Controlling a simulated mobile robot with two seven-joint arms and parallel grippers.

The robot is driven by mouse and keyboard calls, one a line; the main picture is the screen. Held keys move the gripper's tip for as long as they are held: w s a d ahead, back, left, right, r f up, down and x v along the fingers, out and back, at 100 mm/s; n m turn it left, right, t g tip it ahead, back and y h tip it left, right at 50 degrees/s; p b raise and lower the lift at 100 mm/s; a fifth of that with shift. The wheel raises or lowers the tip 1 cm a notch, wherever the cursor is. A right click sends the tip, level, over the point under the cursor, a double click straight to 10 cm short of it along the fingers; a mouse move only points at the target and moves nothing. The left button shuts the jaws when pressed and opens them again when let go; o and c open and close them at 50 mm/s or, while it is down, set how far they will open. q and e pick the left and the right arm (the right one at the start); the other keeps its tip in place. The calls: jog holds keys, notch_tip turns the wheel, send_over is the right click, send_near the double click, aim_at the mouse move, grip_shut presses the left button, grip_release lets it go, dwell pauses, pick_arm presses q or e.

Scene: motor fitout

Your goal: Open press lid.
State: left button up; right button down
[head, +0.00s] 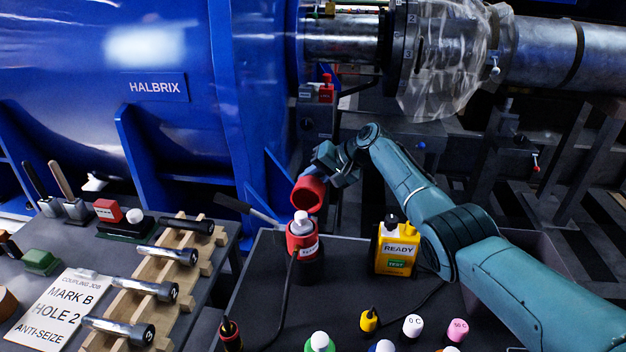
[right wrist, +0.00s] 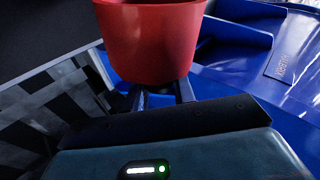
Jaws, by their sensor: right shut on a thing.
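My right gripper (head: 325,175) is shut on a red cup-like piece (head: 308,196), holding it tilted with its open mouth facing the head camera. In the right wrist view the red piece (right wrist: 152,45) sits between the two fingers (right wrist: 160,97). Below it on the dark bench stands a red and black canister (head: 301,246) with a white top and a label. The red piece is close above the canister; whether they touch is unclear. No part is plainly marked as a press or its lid. My left gripper is not in view.
A yellow READY tester (head: 397,249) stands right of the canister. Several small coloured-top bottles (head: 412,326) line the bench front. A wooden rack (head: 133,300) with bolts stands on the left bench. The blue HALBRIX motor housing (head: 180,60) fills the back left.

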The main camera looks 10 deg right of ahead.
jog(key=shift+s+f, duration=0.15)
jog(key=shift+f, duration=0.25)
jog(key=c, duration=1.4)
grip_release()
jog(key=shift+a, duration=0.1)
jog(key=shift+o, duration=1)
jog(key=shift+r, duration=0.2)
jog(key=shift+d+r+p, duration=0.3)
jog(key=shift+r, duration=0.1)
pick_arm(q)
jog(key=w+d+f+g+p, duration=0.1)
jog(key=p, duration=0.1)
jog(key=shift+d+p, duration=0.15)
jog(key=shift+p, duration=0.25)
pick_arm(e)
jog(key=v, duration=1.2)
jog(key=shift+s, duration=0.1)
